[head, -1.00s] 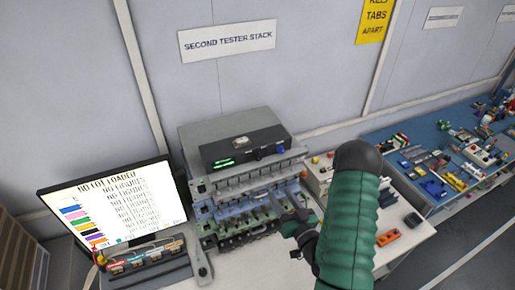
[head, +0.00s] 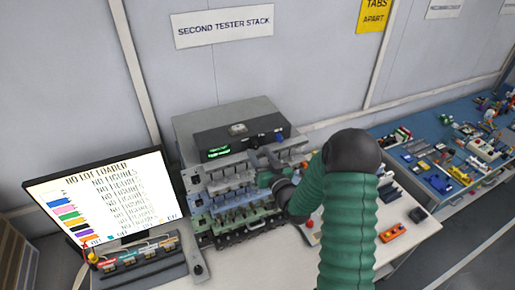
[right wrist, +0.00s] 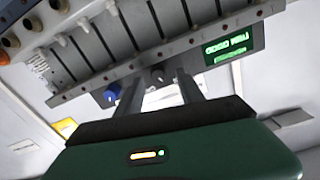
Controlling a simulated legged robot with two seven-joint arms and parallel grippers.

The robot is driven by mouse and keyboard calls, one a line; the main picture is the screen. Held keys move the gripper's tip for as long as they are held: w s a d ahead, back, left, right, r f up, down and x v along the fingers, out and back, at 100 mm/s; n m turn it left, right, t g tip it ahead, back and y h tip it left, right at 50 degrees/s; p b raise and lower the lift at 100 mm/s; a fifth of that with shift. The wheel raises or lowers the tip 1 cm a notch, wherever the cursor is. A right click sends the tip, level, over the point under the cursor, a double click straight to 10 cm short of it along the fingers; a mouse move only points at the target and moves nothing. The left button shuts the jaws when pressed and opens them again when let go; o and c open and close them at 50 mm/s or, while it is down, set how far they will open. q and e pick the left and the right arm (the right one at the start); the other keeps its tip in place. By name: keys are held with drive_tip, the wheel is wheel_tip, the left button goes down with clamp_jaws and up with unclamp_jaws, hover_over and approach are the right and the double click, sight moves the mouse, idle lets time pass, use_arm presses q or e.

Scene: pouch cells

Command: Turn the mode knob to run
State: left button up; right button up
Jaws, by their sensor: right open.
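The tester's black control box (head: 212,140) tops the stack, with a lit green display (head: 219,153). Its front bears a blue knob (head: 279,136) and a dark knob; both show in the right wrist view, the blue knob (right wrist: 111,97) left of the dark knob (right wrist: 158,73). I cannot read any mode marking. My right gripper (head: 262,158) is open just in front of the panel. In the right wrist view its fingertips (right wrist: 161,80) stand either side of the dark knob in the picture; contact cannot be told. My left gripper is not in view.
Rows of cell slots (head: 238,197) fill the stack below the box. A monitor (head: 105,200) stands at left, with a small labelled rack (head: 135,260) before it. An orange block (head: 392,232) lies on the bench right of my arm. A blue cluttered table (head: 440,150) is beyond.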

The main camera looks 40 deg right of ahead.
sight(258, 148)
drive_tip(key=shift+w+d+f, duration=0.15)
drive_tip(key=shift+w+d, duration=0.25)
drive_tip(key=shift+w, duration=0.15)
drive_tip(key=shift+w+d+f, duration=0.1)
drive_tip(key=shift+w+d, duration=0.25)
drive_tip(key=shift+w, duration=0.2)
drive_tip(key=shift+d+f, duration=0.1)
drive_tip(key=shift+d, duration=0.05)
drive_tip(key=shift+s+a, duration=0.1)
drive_tip(key=shift+a, duration=0.1)
drive_tip(key=shift+s+a+r, duration=0.1)
drive_tip(key=shift+a+r, duration=0.2)
drive_tip(key=shift+a, duration=0.1)
drive_tip(key=c, duration=0.5)
drive_tip(key=shift+c, duration=2.3)
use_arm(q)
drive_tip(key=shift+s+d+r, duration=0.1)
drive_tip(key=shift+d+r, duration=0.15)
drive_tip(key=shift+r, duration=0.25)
use_arm(e)
drive_tip(key=shift+d, duration=0.15)
clamp_jaws()
